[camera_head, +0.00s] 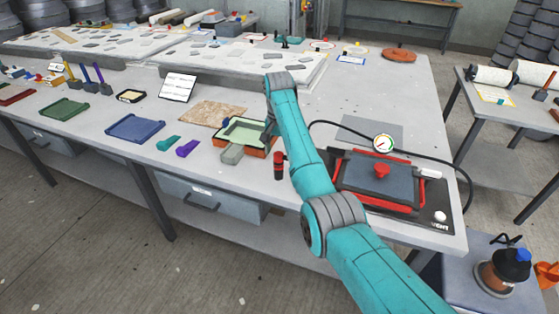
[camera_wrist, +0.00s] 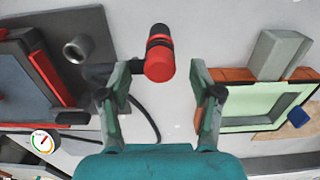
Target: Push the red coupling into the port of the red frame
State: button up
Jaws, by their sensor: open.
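In the wrist view the red coupling (camera_wrist: 159,66) lies in line with the gap of my gripper (camera_wrist: 158,80), whose fingers are spread and empty. I cannot tell its depth relative to the fingertips. The red frame (camera_head: 379,204) lies to the right around a dark panel; it also shows at the left of the wrist view (camera_wrist: 46,74).
A gauge (camera_head: 383,143) with a black hose (camera_head: 335,124) stands behind the red frame. A green-lined mould (camera_head: 258,132) with orange sides is left of my arm. A blue tray (camera_head: 135,128) is farther left. Bare tabletop surrounds the coupling's front and left.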

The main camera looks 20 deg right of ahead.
aim_at(279, 153)
jog(key=shift+f, duration=2.3)
grip_shut()
jog(key=shift+r, duration=0.1)
jog(key=shift+r, duration=0.1)
jog(key=shift+r, duration=2.8)
